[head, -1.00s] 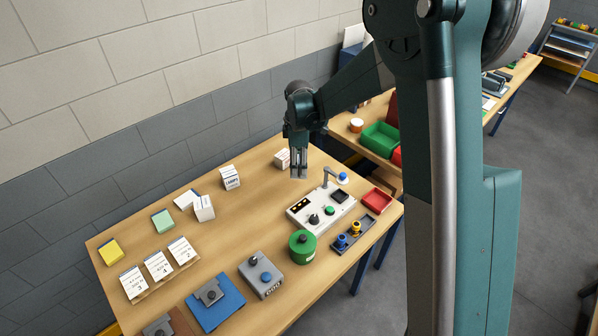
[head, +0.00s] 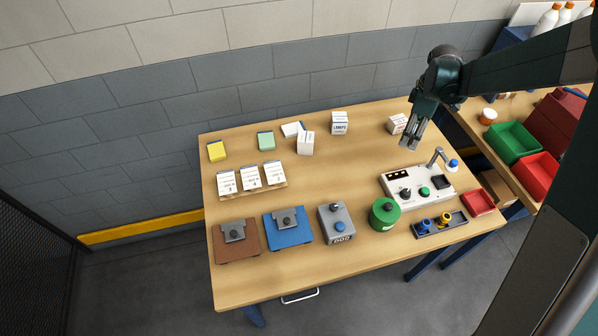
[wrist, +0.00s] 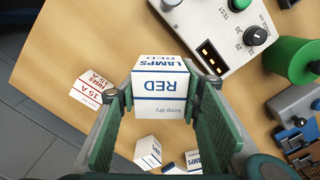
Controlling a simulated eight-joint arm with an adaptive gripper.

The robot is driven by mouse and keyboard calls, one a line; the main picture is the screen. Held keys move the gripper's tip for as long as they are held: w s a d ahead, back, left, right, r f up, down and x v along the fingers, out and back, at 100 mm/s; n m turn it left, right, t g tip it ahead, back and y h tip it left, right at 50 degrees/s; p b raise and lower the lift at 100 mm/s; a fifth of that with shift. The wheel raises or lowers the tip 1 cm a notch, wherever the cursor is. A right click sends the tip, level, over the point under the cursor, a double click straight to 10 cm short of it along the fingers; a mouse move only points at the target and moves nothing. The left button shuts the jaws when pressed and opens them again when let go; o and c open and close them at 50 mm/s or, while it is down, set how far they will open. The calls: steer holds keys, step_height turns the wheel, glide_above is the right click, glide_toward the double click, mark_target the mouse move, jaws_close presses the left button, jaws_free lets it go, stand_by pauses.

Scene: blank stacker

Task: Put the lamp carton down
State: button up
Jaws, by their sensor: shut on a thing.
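The lamp carton (wrist: 160,88), white with blue bands and the words LAMPS and RED, sits between the two green finger pads in the wrist view. My gripper (wrist: 162,90) is shut on it. In the head view my gripper (head: 408,142) points down over the back right of the table, behind the grey-white tester. The held carton is hard to make out there, and I cannot tell whether it touches the table. A white fuses carton with red print (wrist: 90,90) stands close by; it also shows in the head view (head: 397,123).
The white tester (head: 412,188) with a lamp arm stands in front of my gripper. Another LAMPS carton (head: 339,123) stands to the left on the table (head: 330,170). A green canister (head: 384,215) and a red tray (head: 478,202) are nearer. Bare tabletop lies left of the gripper.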

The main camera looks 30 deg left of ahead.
steer(key=s+a+n, duration=0.5)
steer(key=s+a, duration=0.7)
steer(key=s, duration=0.2)
steer(key=n, duration=0.4)
glide_above(322, 194)
steer(key=shift+r+p, duration=0.15)
steer(key=shift+p, duration=0.3)
steer(key=shift+f, duration=2.95)
steer(key=shift+f, duration=2.1)
steer(key=shift+f, duration=0.1)
steer(key=o, duration=1)
steer(key=shift+c, duration=0.2)
